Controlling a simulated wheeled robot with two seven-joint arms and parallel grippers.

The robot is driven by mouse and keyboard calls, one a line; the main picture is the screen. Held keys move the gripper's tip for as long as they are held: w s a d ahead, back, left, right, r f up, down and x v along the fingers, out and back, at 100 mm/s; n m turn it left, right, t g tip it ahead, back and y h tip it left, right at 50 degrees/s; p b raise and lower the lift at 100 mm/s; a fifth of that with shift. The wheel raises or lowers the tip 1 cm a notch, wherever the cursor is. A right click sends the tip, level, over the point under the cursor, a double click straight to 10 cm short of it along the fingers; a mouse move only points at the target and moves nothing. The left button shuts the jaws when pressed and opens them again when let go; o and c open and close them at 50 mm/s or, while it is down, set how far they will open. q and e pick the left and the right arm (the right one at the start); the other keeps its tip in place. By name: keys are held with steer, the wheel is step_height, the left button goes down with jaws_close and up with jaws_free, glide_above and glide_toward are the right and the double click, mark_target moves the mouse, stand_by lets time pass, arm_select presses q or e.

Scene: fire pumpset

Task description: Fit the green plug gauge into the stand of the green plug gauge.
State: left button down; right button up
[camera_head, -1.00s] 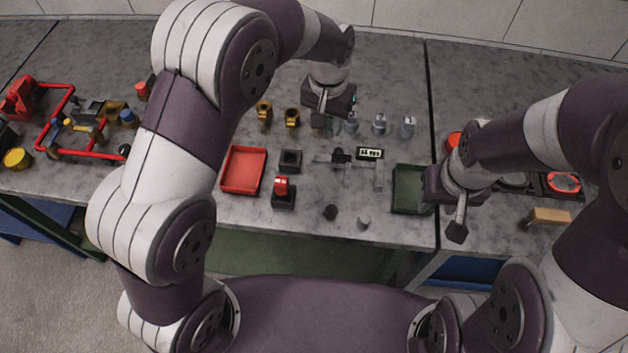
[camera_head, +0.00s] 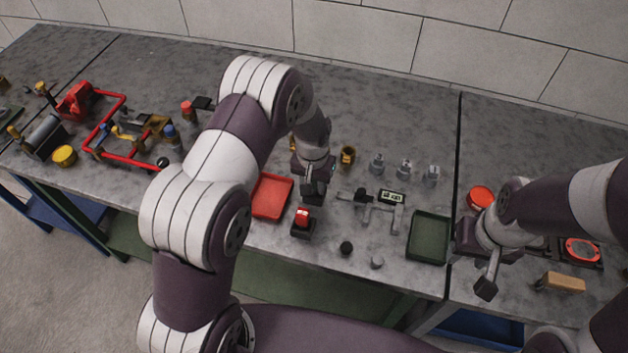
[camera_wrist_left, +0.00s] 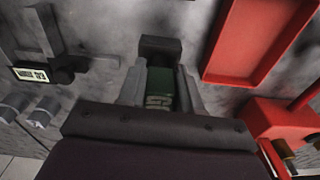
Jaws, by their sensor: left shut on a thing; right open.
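The green plug gauge (camera_wrist_left: 160,90), with pale lettering on its side, is between the two fingers of my left gripper (camera_wrist_left: 158,92). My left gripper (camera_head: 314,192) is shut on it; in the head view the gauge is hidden. A black block-shaped stand (camera_wrist_left: 160,45) lies right beyond the fingertips in the left wrist view. The gauge overlaps the stand's near edge there; I cannot tell whether it touches or enters it. In the head view the gripper largely covers that stand. My right gripper (camera_head: 487,280) is open and empty, right of the green tray.
A red gauge (camera_head: 302,215) stands in its own black stand, close in front of my left gripper. The red tray (camera_head: 271,197) is just left. A caliper (camera_head: 380,212) lies right. The green tray (camera_head: 428,238) is farther right. Small black (camera_head: 346,248) and grey (camera_head: 377,262) cylinders stand near the front edge.

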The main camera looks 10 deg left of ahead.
arm_select(q)
steer(key=shift+w+f, duration=0.1)
steer(key=shift+f, duration=0.35)
steer(key=shift+f, duration=0.15)
steer(key=c, duration=0.8)
jaws_free()
